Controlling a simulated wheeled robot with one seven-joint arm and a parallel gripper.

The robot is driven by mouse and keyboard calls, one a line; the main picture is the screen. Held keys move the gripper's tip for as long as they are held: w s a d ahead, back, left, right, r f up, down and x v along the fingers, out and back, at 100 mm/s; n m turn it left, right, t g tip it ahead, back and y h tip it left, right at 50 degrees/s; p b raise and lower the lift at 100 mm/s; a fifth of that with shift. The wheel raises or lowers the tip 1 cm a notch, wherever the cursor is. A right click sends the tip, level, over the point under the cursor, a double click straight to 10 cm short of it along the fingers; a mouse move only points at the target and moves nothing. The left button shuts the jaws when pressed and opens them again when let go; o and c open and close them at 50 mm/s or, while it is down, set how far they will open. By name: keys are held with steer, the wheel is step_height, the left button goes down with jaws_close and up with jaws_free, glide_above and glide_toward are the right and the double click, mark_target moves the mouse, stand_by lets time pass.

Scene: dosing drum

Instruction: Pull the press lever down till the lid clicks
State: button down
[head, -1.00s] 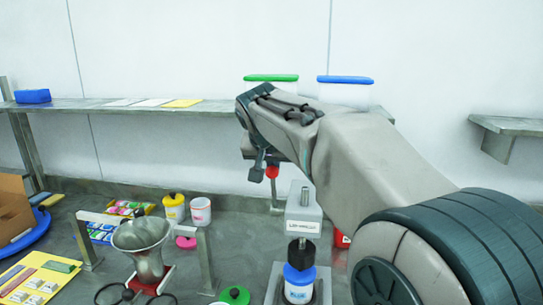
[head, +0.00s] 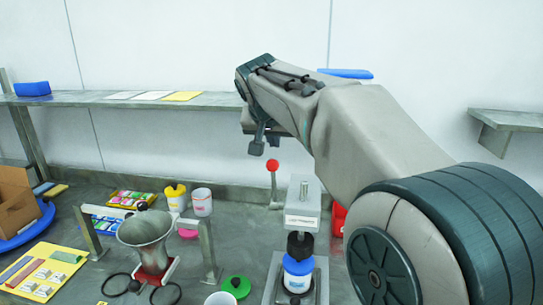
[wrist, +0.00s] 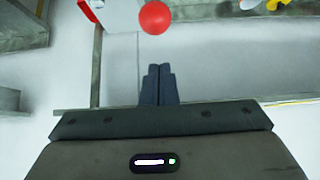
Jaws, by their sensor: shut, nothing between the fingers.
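The press (head: 303,200) is a light grey block on a stand, with a dark ram (head: 300,245) under it. Below the ram stands a white jar (head: 297,284) with a blue lid (head: 298,265); whether ram and lid touch is unclear. The lever's red ball knob (head: 272,165) stands upright on a thin rod, left of the press. My gripper (head: 256,149) is shut and empty, above and slightly left of the knob in the head view. In the wrist view, the closed fingertips (wrist: 160,68) point toward the red knob (wrist: 155,18), with a gap between them.
A metal funnel (head: 147,229) stands left of the press. A green lid (head: 236,287), a yellow tub (head: 175,196) and a white tub (head: 201,202) are on the bench. A shelf (head: 130,99) runs along the back wall. A red object (head: 339,218) sits right of the press.

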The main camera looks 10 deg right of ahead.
steer(key=r+p, duration=0.1)
steer(key=s+r, duration=0.1)
steer(key=r, duration=0.1)
steer(key=s+a+r+p, duration=0.1)
steer(key=r, duration=0.1)
steer(key=shift+r+p, duration=0.2)
steer(key=shift+p, duration=0.15)
steer(key=shift+f, duration=0.1)
steer(key=s+f+n+g+y, duration=0.3)
steer(key=s+f+n, duration=0.1)
steer(key=s+f, duration=1.9)
steer(key=s, duration=0.3)
steer(key=shift+s+d+f+g, duration=0.2)
steer(key=shift+d+g, duration=0.1)
steer(key=shift+g, duration=0.1)
